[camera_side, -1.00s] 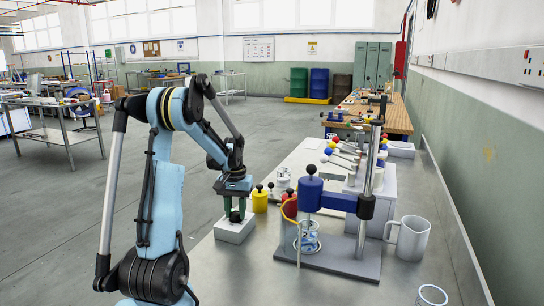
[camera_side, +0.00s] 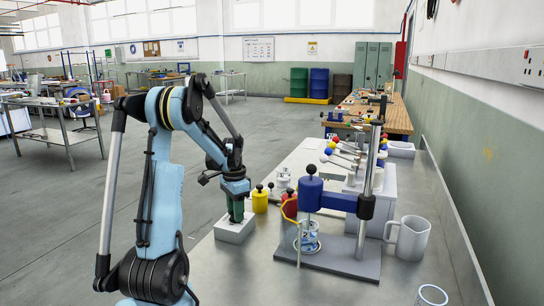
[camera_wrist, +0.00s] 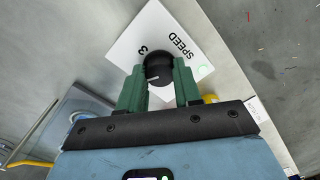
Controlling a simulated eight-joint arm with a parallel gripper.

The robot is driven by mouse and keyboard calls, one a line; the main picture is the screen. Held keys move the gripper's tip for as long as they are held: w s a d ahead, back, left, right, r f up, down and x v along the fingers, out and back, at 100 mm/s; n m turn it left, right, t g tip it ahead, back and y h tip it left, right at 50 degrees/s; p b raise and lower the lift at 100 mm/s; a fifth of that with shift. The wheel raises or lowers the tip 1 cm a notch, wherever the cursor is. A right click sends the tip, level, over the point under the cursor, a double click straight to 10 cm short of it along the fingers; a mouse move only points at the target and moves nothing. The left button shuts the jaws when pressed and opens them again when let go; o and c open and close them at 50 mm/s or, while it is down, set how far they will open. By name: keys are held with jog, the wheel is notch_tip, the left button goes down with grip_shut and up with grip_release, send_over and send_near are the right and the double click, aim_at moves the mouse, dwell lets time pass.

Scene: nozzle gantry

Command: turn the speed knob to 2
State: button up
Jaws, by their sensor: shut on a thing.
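The speed knob (camera_wrist: 157,68) is a round black knob on a white box (camera_wrist: 128,50). The box top carries the word SPEED and a 3; other numerals are hidden or out of view. A pale pointer line on the knob points to the lower left in the wrist view. My gripper (camera_wrist: 158,78) is shut on the knob, one green finger on each side. In the side view my gripper (camera_side: 236,212) reaches straight down onto the white box (camera_side: 234,232), and the fingers hide the knob.
A blue stirrer on a stand (camera_side: 330,200) with a glass beaker (camera_side: 308,240) is right of the box. A yellow weight (camera_side: 260,200) stands close behind it. A grey jug (camera_side: 408,238) is farther right.

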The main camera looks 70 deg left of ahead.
jog(key=shift+m, duration=0.5)
jog(key=o, duration=1)
jog(key=shift+o, duration=0.2)
jog(key=shift+r, duration=0.1)
notch_tip(320, 180, up, 12)
jog(key=shift+d, duration=0.15)
